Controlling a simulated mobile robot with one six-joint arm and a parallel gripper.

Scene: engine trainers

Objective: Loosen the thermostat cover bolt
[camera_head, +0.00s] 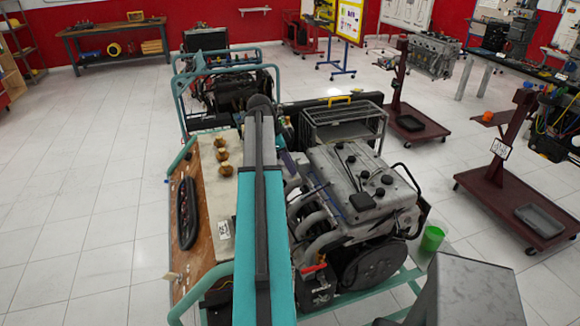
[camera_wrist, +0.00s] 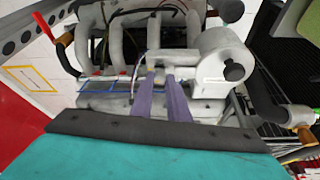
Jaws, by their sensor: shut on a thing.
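The grey engine (camera_head: 350,165) stands on a teal-framed trainer, right of my arm in the head view. In the wrist view its pale pipes and a rounded light-grey housing (camera_wrist: 222,60) fill the upper middle. My gripper (camera_wrist: 160,78) has two purple fingers reaching to the engine. The fingertips are close together around a small pale piece that looks like the thermostat cover bolt (camera_wrist: 160,77); it is mostly hidden between them. In the head view my arm covers most of the gripper and the bolt.
A green cup (camera_head: 432,238) stands right of the engine. Red stands (camera_head: 510,190) are farther right. The tiled floor at left is clear.

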